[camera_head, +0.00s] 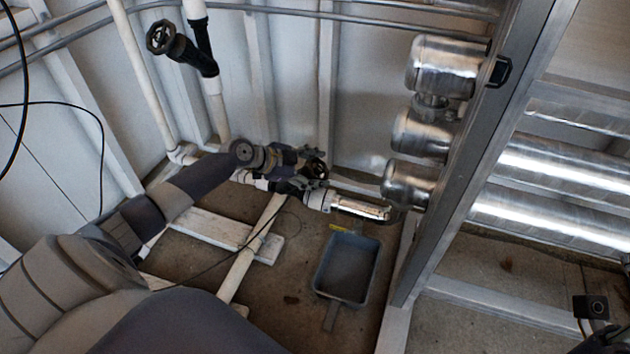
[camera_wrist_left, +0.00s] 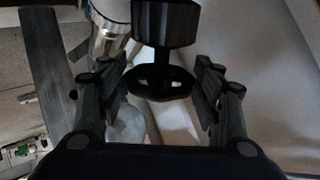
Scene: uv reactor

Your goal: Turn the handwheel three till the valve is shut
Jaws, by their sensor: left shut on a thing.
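A black handwheel (camera_head: 316,168) sits on a valve in the low white pipe run, near the back wall. My left gripper (camera_head: 303,172) reaches it from the left and is shut on it. In the left wrist view the handwheel (camera_wrist_left: 160,82) sits between the two fingers of the left gripper (camera_wrist_left: 163,95), with its black valve body (camera_wrist_left: 165,22) behind. The arm and gripper hide part of the valve in the head view. I cannot tell how far the valve is turned.
A second black handwheel (camera_head: 160,37) is on a pipe at the upper left. A grey-blue tray (camera_head: 318,279) lies on the floor. Metal cylinders (camera_head: 450,65) and a metal upright (camera_head: 470,140) stand to the right. White pipes (camera_head: 240,271) cross the floor.

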